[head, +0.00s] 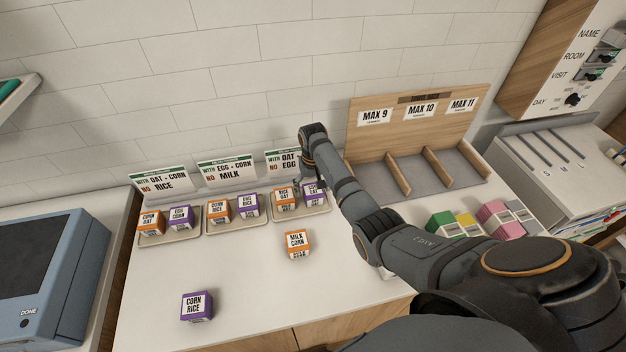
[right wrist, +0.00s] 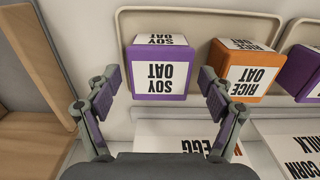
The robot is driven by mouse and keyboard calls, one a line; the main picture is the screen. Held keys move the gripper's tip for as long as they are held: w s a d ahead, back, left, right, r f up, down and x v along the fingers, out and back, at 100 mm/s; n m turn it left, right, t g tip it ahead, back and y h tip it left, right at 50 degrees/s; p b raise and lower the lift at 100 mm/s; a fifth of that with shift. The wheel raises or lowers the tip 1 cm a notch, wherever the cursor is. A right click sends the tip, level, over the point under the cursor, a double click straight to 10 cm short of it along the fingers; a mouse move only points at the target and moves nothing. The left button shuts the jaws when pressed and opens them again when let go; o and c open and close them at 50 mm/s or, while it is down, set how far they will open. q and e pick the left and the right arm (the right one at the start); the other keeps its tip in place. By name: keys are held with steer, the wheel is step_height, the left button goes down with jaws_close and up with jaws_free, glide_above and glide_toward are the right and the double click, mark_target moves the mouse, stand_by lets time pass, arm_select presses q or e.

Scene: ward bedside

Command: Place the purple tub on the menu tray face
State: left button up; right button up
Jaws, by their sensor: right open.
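A purple tub marked CORN RICE (head: 197,306) stands alone on the front left of the counter. Another purple tub, marked SOY OAT (right wrist: 160,72), stands at one end of the right menu tray (head: 318,213); an orange RICE OAT tub (right wrist: 245,72) is beside it. My right gripper (right wrist: 164,78) is open, its fingers on either side of the SOY OAT tub; I cannot tell whether they touch it. In the head view my right arm reaches over that tray. The left menu tray (head: 150,243) and middle menu tray (head: 236,230) each hold an orange and a purple tub. My left gripper is out of view.
An orange MILK CORN tub (head: 297,243) stands before the right tray. Menu signs (head: 226,172) stand behind the trays. A wooden divided rack (head: 415,120) is at the back right. Coloured boxes (head: 495,215) lie near my arm. The front middle counter is clear.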

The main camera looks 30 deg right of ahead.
mark_target(313, 189)
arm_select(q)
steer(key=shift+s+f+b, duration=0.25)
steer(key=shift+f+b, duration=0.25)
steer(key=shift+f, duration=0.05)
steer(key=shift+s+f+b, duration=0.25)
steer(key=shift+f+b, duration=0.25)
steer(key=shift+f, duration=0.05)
arm_select(e)
step_height(313, 189, up, 11)
steer(key=shift+r, duration=0.15)
